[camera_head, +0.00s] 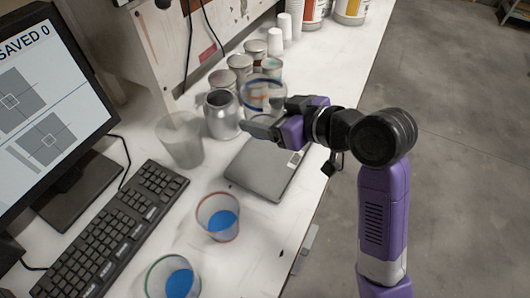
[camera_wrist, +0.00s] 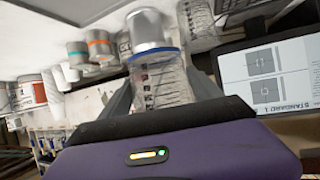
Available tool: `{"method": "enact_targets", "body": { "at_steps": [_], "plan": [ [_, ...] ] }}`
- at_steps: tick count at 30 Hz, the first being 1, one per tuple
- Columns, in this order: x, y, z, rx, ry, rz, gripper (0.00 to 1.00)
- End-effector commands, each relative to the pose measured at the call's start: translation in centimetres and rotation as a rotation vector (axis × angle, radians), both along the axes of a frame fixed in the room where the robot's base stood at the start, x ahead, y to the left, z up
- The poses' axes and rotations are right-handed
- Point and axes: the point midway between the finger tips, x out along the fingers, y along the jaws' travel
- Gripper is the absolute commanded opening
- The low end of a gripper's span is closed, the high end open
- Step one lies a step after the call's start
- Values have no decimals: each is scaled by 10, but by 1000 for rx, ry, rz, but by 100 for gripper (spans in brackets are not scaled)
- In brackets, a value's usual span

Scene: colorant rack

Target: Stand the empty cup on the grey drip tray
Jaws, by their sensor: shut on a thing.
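My gripper (camera_head: 262,122) is shut on a clear cup (camera_head: 263,95), held above the bench behind the grey slab. In the wrist view the cup (camera_wrist: 168,85) sits between my two fingers; its wall is see-through with dark marks, a blue ring shows at one end, and no paint shows in it. A flat grey slab (camera_head: 255,172) with a small pale panel lies on the bench below and in front of my gripper. I cannot tell whether this slab is the drip tray. The cup's underside is not clearly visible.
A cloudy cup (camera_head: 180,140) and an open metal can (camera_head: 221,117) stand left of the gripper. Two cups with blue paint, one red-rimmed (camera_head: 208,204) and one green-rimmed (camera_head: 158,272), stand in front. A keyboard (camera_head: 115,235) and monitor (camera_head: 55,95) are at left. Several tins stand behind.

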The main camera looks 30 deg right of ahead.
Motion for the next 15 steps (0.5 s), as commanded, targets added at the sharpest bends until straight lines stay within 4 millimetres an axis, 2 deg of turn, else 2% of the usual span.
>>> {"method": "enact_targets", "body": {
  "at_steps": [1,9,15],
  "plan": [
    [-1,0,-16,3,9,-1,29],
    [-1,0,-80,3,7,-1,29],
    [-1,0,-112,1,3,-1,29]
  ]
}}
